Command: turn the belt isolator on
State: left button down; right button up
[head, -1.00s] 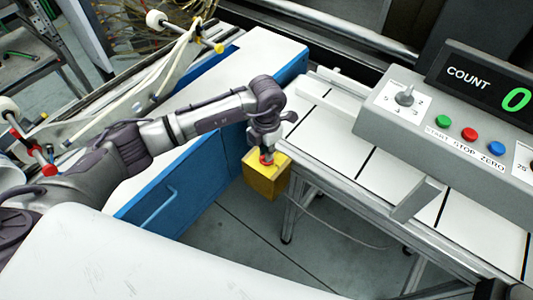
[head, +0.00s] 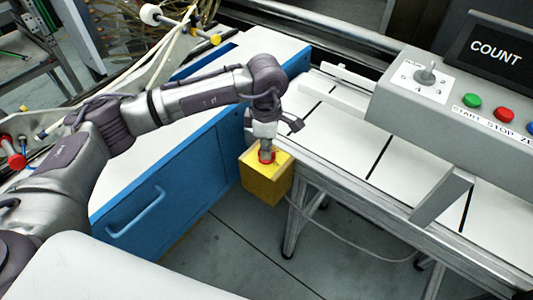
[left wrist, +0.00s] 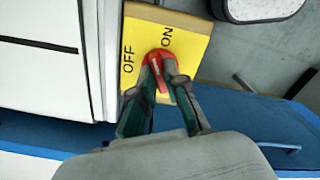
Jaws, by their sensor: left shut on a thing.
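The belt isolator is a yellow box (head: 266,183) with a red knob (head: 266,157) on its top face, at the near left end of the conveyor. In the left wrist view the yellow face (left wrist: 190,48) carries the words OFF and ON, and the red knob (left wrist: 153,58) has a white mark. My left gripper (head: 266,150) points down at the box and is shut on the red knob; its two fingers (left wrist: 160,76) lie on either side of it. The fingers partly cover the knob, so I cannot tell its exact setting. My right gripper is not in view.
The conveyor (head: 345,136) with white slats runs to the right of the isolator. A grey control panel (head: 400,120) with a selector, coloured buttons and a COUNT display stands above it. A blue cabinet (head: 180,185) with a white top is on the left. Open floor lies below the box.

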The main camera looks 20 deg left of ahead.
pick_arm(q)
jog(key=shift+m+b, duration=0.5)
jog(key=shift+m, duration=0.1)
jog(key=c, duration=1.2)
grip_release()
notch_tip(320, 180, up, 12)
jog(key=shift+d, duration=0.1)
